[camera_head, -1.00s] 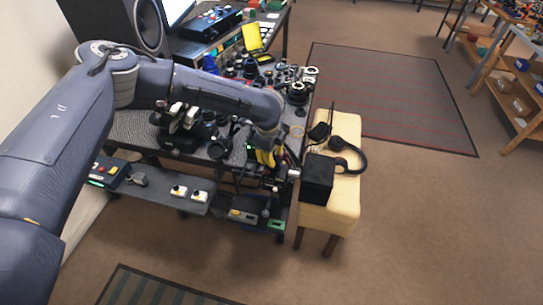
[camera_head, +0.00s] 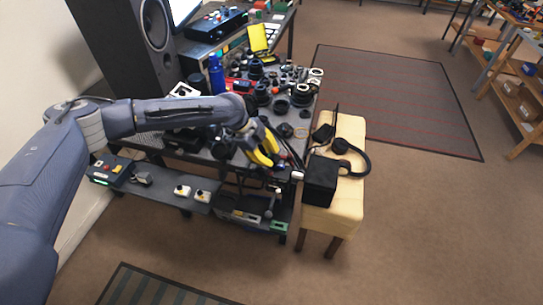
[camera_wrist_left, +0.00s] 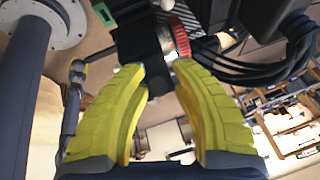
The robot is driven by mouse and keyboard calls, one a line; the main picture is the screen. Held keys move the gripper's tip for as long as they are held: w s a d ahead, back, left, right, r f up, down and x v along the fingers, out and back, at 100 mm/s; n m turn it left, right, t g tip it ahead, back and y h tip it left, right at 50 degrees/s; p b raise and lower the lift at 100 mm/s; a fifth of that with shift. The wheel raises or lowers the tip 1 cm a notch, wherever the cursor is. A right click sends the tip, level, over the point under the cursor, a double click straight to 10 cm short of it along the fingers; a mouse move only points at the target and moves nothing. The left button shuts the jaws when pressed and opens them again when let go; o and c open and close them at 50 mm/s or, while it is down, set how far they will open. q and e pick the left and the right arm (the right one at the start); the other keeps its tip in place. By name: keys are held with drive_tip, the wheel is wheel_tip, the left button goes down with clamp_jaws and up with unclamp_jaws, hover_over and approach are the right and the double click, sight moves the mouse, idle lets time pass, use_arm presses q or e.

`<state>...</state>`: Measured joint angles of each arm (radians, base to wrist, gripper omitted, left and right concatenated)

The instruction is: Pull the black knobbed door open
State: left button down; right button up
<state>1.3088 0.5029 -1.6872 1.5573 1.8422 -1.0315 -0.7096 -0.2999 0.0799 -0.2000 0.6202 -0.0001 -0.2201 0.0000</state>
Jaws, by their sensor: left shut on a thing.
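My left gripper (camera_head: 274,158) has yellow fingers and is at the right end of the dark workbench (camera_head: 232,160), near its front corner. In the left wrist view the gripper (camera_wrist_left: 160,72) has its fingertips on either side of a dark part (camera_wrist_left: 139,40), closed on it. This part looks like the black door or its knob, but the fingers hide the contact. I cannot make out the door's outline or how far it stands open. My right gripper is not in view.
A pale yellow stool (camera_head: 346,212) with a black box (camera_head: 320,182) and headphones (camera_head: 361,160) stands close to the right. Black cables (camera_wrist_left: 265,70) run beside the fingers. Lens parts crowd the bench top. A lower shelf (camera_head: 160,190) holds small devices.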

use_arm(q)
drive_tip(key=shift+s+a+f+h, duration=0.1)
drive_tip(key=shift+a+f+h, duration=0.25)
drive_tip(key=shift+h, duration=0.55)
drive_tip(key=shift+g, duration=0.3)
drive_tip(key=c, duration=1.2)
unclamp_jaws()
drive_tip(key=shift+c, duration=0.2)
drive_tip(key=shift+r, duration=0.1)
drive_tip(key=v, duration=1.2)
drive_tip(key=shift+o, duration=0.4)
drive_tip(key=shift+a, duration=0.15)
